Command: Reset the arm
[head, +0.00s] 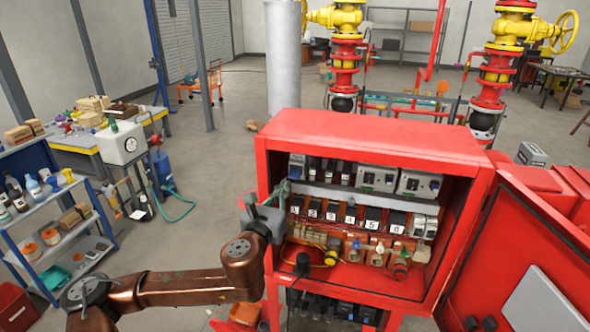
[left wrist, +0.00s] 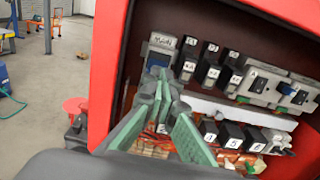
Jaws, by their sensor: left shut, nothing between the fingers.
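My left arm (head: 190,287), copper-coloured, comes in from the left and reaches the open red cabinet (head: 380,133). My left gripper (head: 282,192) is at the left edge of the cabinet's opening, shut and empty. In the left wrist view its green-padded fingers (left wrist: 168,88) point towards the upper left of the panel, in front of a grey device (left wrist: 160,48). I cannot tell whether they touch anything. My right gripper is not in view.
The cabinet holds a row of numbered black modules (head: 350,216), with connectors (head: 376,254) below. The red door (head: 540,245) stands open at right. A blue shelf (head: 50,215) stands at left. Yellow-red valve pipes (head: 345,55) rise behind. Floor between shelf and cabinet is partly free.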

